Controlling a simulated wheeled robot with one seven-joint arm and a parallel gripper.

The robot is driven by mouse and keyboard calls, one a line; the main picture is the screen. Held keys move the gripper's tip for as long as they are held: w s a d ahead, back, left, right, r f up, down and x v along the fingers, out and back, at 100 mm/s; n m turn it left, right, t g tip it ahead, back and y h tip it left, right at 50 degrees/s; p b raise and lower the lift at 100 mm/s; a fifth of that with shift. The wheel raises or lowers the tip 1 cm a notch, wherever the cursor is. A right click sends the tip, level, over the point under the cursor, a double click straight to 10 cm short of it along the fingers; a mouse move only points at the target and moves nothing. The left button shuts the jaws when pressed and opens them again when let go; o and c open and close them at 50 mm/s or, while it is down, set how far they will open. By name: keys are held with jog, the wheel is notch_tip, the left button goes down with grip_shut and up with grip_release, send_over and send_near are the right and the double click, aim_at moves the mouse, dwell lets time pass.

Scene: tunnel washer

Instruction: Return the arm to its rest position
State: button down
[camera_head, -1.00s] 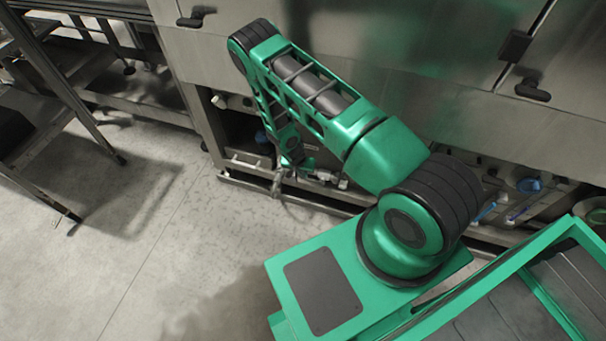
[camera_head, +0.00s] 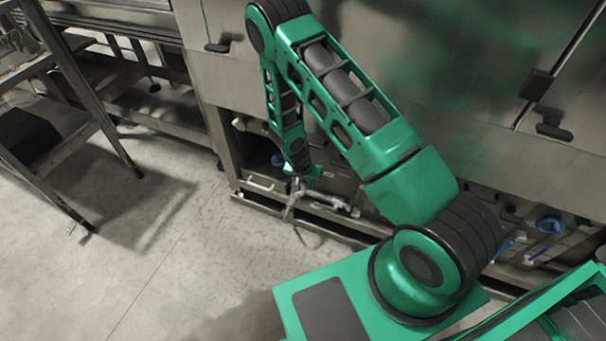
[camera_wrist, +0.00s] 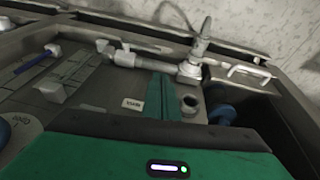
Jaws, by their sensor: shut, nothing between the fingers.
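My arm reaches from its base at the lower right of the head view up to a bent elbow, and its forearm hangs down in front of the washer. My gripper (camera_head: 309,173) is at the forearm's lower end, close to the lower pipework; any contact cannot be told there. In the wrist view my gripper's green fingers (camera_wrist: 163,96) are together with nothing between them. They point toward a panel with grey pipe fittings (camera_wrist: 128,58), a blue knob (camera_wrist: 222,114) and a small label (camera_wrist: 132,104).
The steel washer front (camera_head: 420,60) with black latches (camera_head: 550,131) stands close behind my arm. Its open lower bay holds pipes (camera_head: 325,200) and a blue cap (camera_head: 549,225). A metal rack (camera_head: 75,110) stands at the left. The floor (camera_head: 170,270) at the lower left is clear.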

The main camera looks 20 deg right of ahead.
notch_tip(320, 180, up, 22)
jog(key=w+n+y, duration=0.1)
jog(key=w+n, duration=0.1)
jog(key=s+r+n+t+y, duration=0.15)
jog(key=s+r, duration=0.35)
jog(key=r, duration=0.5)
jog(key=s+r+n, duration=0.2)
jog(key=s+r, duration=0.2)
jog(key=r, duration=0.7)
jog(key=s+r+n+t, duration=0.1)
jog(key=s+r+n, duration=0.2)
jog(key=s+r, duration=0.6)
jog(key=s+d+f+m+g, duration=0.2)
jog(key=s+d, duration=0.3)
jog(key=s, duration=0.4)
jog(key=s+d+f+m+g, duration=0.1)
jog(key=s+d+m+g, duration=0.1)
jog(key=s+d+m, duration=0.2)
jog(key=s+d, duration=0.2)
jog(key=s, duration=0.2)
jog(key=shift+s+d+f+y, duration=0.25)
jog(key=shift+s+f+y, duration=0.1)
jog(key=shift+s, duration=0.05)
jog(key=shift+m+g, duration=0.25)
